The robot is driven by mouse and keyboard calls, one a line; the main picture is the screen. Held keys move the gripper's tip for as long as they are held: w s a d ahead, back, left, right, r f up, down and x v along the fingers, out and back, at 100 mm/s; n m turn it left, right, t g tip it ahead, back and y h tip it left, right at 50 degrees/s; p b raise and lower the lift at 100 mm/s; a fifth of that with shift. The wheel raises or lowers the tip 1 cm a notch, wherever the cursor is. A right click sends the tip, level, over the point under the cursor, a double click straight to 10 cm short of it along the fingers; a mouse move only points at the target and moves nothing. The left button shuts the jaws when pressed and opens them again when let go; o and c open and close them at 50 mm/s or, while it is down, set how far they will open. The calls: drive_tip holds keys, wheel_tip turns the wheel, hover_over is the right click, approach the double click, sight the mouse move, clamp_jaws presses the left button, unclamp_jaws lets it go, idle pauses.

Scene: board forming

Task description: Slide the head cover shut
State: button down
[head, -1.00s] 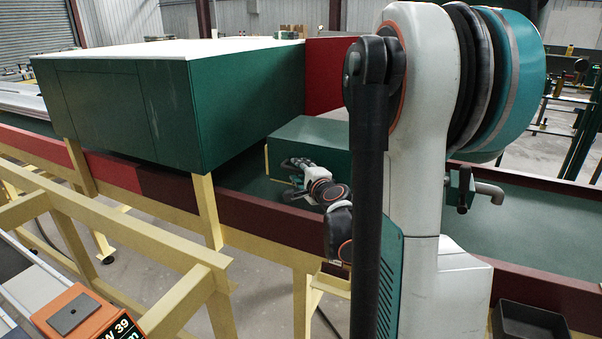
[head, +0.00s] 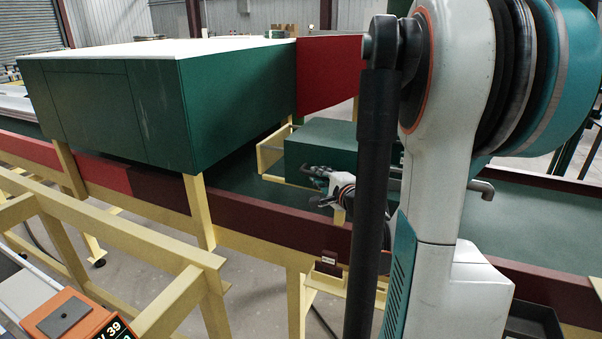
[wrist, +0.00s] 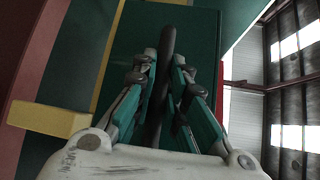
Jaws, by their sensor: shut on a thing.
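The head cover (head: 330,150) is a green box in the head view, on the green bed to the right of the large green housing. A yellow frame (head: 262,158) shows at its left end, with an open gap between them. My gripper (head: 318,186) is at the cover's near side, partly behind my own arm. In the wrist view my gripper (wrist: 168,75) has its fingers closed on both sides of a dark round handle bar (wrist: 166,50), against the cover's green face (wrist: 195,30). The bar's lower end is hidden among the fingers.
The large green housing (head: 120,110) with a pale top stands left on yellow legs. A red panel (head: 325,75) is behind it. A dark red rail (head: 240,220) runs along the bed's near side. A yellow frame (head: 120,245) and an orange scale (head: 70,315) are in the foreground.

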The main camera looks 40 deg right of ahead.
drive_tip(key=s+d, duration=0.3)
drive_tip(key=s, duration=0.5)
drive_tip(key=s+d, duration=0.3)
drive_tip(key=s, duration=0.4)
drive_tip(key=shift+s+d, duration=0.25)
drive_tip(key=shift+s, duration=0.15)
drive_tip(key=c, duration=1.6)
unclamp_jaws()
drive_tip(key=v, duration=1.2)
